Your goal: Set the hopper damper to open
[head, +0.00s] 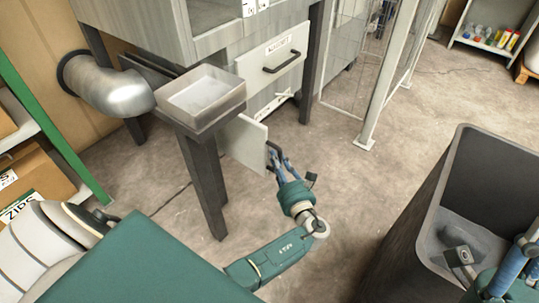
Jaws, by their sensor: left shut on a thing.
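The hopper (205,50) is a grey cabinet on dark legs at the top of the head view. A pale flat plate (243,142), which looks like the damper, sticks out below its front. A dark handle is on the plate's right edge. My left gripper (279,160) is shut at this handle, with its fingers partly hiding it. My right gripper (522,258) is partly in view at the lower right edge, above a dark bin; its fingertips are not clear.
A shallow grey tray (202,98) stands on a dark post left of the plate. A labelled drawer-like panel (275,62) with a black handle is above it. The dark bin (400,245) stands at right. A silver duct (110,88) is at left. Floor between plate and bin is clear.

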